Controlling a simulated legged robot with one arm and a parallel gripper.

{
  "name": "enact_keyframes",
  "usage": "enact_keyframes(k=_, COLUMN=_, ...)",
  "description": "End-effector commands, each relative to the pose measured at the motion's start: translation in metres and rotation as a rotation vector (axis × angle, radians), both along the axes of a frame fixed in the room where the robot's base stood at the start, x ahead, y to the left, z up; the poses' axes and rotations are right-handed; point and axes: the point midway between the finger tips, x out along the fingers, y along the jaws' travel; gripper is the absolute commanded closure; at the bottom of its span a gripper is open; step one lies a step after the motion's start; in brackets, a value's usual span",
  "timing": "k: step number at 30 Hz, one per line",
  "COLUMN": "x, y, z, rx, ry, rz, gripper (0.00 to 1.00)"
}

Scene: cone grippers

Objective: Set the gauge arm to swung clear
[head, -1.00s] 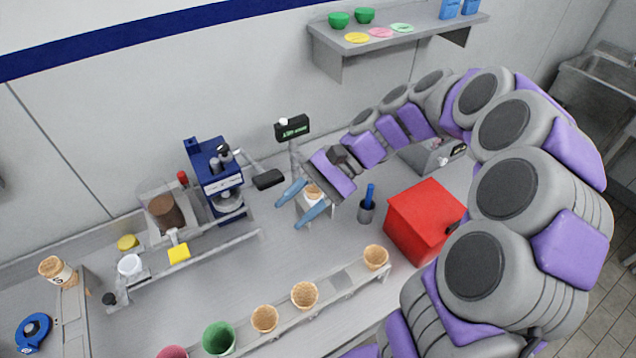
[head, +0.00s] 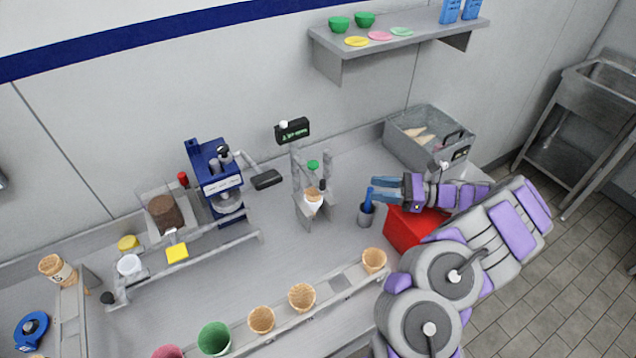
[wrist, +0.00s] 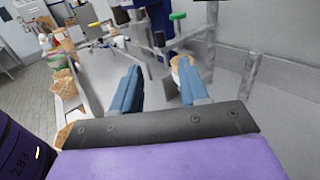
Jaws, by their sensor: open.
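A small grey fixture stands mid-counter with a cone (head: 313,195) upright in its white holder. A slim grey bracket (head: 298,168) rises behind the cone, and a green knob (head: 313,165) sits at its top. This looks like the gauge, but which piece is its arm and how it is turned is too small to tell. My gripper (head: 374,189) is open and empty, to the right of the fixture and apart from it, beside the blue-handled tool. In the wrist view the green knob (wrist: 178,16) and cone (wrist: 182,68) show beyond my open fingers (wrist: 161,82).
A grey cup (head: 366,216) with the blue-handled tool is close below my gripper. A red box (head: 405,228) lies under my arm. A dark display (head: 292,131) stands behind the fixture, a blue machine (head: 212,178) to its left. A rail of cones (head: 335,284) runs along the front.

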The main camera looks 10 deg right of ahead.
Motion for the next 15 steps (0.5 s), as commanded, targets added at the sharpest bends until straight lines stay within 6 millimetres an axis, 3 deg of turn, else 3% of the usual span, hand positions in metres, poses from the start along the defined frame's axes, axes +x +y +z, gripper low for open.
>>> enact_keyframes(k=5, x=0.004, y=0.007, z=-0.002, rx=0.004, ry=0.004, rz=-0.007, gripper=0.56)
enact_keyframes(k=15, x=0.025, y=0.065, z=-0.003, rx=0.003, ry=0.002, rz=-0.003, gripper=0.56)
